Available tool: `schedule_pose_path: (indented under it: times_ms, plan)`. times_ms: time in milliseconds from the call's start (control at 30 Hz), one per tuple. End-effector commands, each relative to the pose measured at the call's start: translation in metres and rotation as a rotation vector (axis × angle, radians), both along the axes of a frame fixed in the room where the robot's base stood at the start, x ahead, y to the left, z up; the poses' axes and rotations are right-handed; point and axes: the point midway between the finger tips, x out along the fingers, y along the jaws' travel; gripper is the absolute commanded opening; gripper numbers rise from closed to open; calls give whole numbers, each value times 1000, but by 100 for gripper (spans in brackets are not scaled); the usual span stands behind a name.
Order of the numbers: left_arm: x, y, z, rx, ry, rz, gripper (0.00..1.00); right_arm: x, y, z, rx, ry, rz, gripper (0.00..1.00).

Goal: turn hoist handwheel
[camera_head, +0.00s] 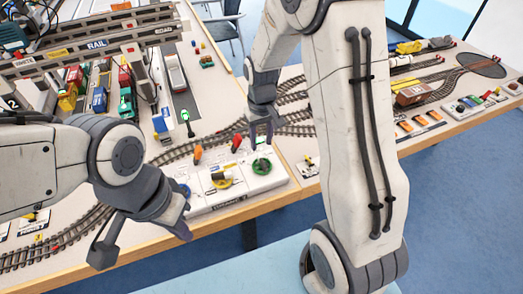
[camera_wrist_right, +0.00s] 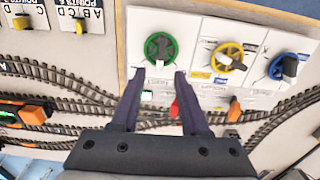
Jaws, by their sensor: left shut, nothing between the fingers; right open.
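A white control panel (camera_head: 238,196) at the table's front edge carries a green handwheel (camera_head: 261,166), a yellow handwheel (camera_head: 221,180) and a blue handwheel (camera_head: 184,190). Their labels are too small to read surely. My right gripper (camera_head: 259,142) is open and empty, pointing down just behind the green wheel. In the right wrist view, the green wheel (camera_wrist_right: 160,48) lies just beyond the open fingertips (camera_wrist_right: 159,73); the yellow wheel (camera_wrist_right: 228,57) and blue wheel (camera_wrist_right: 287,68) lie to the right. My left gripper (camera_head: 185,234) is shut and empty at the front edge, partly covering the blue wheel.
Red and orange levers (camera_head: 236,143) stand behind the wheels. Rail tracks (camera_head: 185,152) run behind the panel. A grey gantry crane (camera_head: 98,45) stands over trucks at the back left. A brown wagon (camera_head: 412,93) and small switch boxes occupy the right table.

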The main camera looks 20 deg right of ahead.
Motion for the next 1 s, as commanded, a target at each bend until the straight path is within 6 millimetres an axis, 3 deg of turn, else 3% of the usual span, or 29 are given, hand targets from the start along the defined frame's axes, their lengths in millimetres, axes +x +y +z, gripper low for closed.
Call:
schedule_pose_path:
  times_ms: [200,567,667,767,833,1000]
  plan:
    - [0,0,0,0,0,0,0,0,0,28,0,-2,0,45]
    - [0,0,0,0,0,0,0,0,0,32,0,1,0,45]
    - [0,0,0,0,0,0,0,-4,7,36,1,-3,16,45]
    - [0,0,0,0,0,0,0,-22,35,51,8,-10,77,45]
    - [0,0,0,0,0,0,0,-47,65,67,17,-19,148,45]
    - [0,0,0,0,0,0,0,-134,122,98,47,-29,349,45]
